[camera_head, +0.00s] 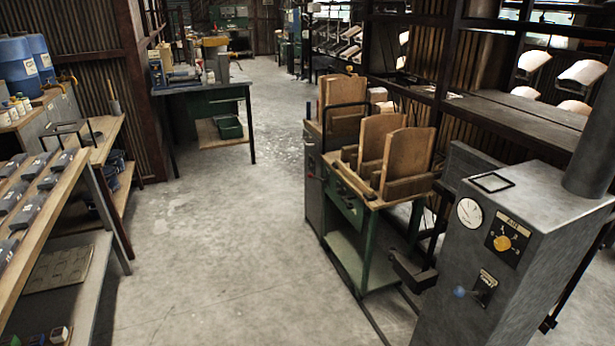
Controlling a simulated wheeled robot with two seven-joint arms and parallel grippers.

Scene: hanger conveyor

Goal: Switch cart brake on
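A green-framed stand (343,256) with upright wooden boards (378,150) on top is right of centre. It may be the cart, but I cannot make out wheels or a brake on it. A dark block on a bracket (412,273) is at its near right side, beside the grey machine; I cannot tell what it is. Neither of my grippers is in view.
A grey machine (540,215) with a gauge (469,213), yellow knob (502,243) and blue knob (459,292) stands at the right. A wooden rack (50,215) lines the left. A workbench (205,88) stands farther back. The concrete floor (220,240) between is clear.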

